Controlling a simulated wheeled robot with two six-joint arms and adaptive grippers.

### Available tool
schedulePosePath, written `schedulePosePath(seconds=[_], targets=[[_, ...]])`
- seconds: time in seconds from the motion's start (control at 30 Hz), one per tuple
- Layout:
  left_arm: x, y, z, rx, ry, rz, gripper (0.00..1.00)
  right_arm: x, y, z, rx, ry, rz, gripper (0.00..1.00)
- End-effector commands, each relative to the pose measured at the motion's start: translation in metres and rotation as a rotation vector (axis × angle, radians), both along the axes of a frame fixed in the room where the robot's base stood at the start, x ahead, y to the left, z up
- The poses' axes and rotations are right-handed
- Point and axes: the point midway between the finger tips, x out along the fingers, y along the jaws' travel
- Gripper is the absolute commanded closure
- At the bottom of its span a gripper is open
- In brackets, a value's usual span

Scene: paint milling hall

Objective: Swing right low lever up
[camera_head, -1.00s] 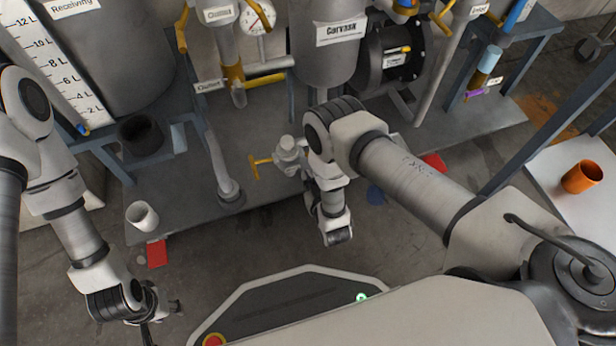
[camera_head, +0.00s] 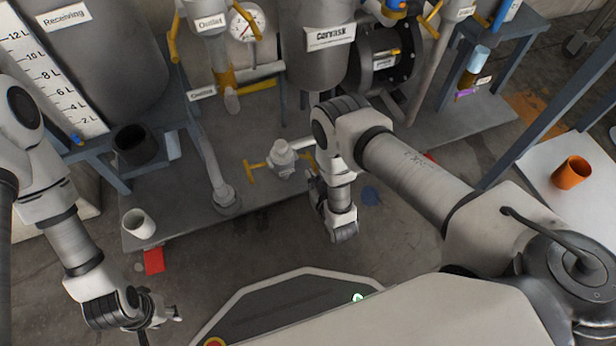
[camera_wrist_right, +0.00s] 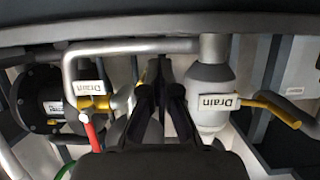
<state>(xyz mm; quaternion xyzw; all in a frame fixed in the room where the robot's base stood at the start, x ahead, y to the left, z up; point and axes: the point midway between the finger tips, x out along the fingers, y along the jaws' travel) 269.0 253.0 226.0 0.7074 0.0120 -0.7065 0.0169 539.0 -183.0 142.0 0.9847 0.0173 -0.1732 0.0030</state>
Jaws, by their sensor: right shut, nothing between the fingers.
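A low pale valve (camera_head: 283,160) stands under the middle vessel in the head view, with a yellow lever (camera_head: 256,168) on its left. More yellow shows on its right, partly behind my right arm. In the right wrist view, a pale valve body (camera_wrist_right: 209,90) has a "Drain" label and a yellow lever (camera_wrist_right: 272,110) to its right. A second "Drain" label (camera_wrist_right: 90,88) is at left, above a red handle (camera_wrist_right: 92,132). My right gripper (camera_wrist_right: 160,88) is shut and empty between the labels; I see no contact with a lever. My left gripper (camera_head: 160,318) hangs at lower left, its opening unclear.
A white cup (camera_head: 140,223) and a black cup (camera_head: 134,145) stand at left. A red piece (camera_head: 153,262) lies on the floor. An orange cup (camera_head: 571,172) stands on a white table (camera_head: 535,165) at right. Pipes and a flanged pump (camera_head: 390,62) crowd the back.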

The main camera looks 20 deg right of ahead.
Motion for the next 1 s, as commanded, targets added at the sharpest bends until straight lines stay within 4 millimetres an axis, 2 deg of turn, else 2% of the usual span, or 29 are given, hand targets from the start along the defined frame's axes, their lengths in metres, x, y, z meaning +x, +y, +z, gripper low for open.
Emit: schedulePosePath(seconds=[0.27, 0.57, 0.87, 1.0], targets=[[0.0, 0.0, 0.0, 0.0, 0.0, 0.0, 0.6, -0.001, -0.002, -0.001, -0.001, 0.003, -0.003, 1.0], [0.0, 0.0, 0.011, 0.0, 0.0, 0.0, 0.6, 0.0, -0.014, 0.009, -0.001, 0.003, -0.004, 1.0], [0.0, 0.0, 0.01, 0.0, 0.0, 0.0, 0.6, 0.0, -0.014, 0.009, -0.001, 0.002, -0.002, 1.0], [0.0, 0.0, 0.016, 0.0, 0.0, 0.0, 0.6, 0.0, -0.018, 0.014, -0.001, 0.001, -0.003, 1.0]])
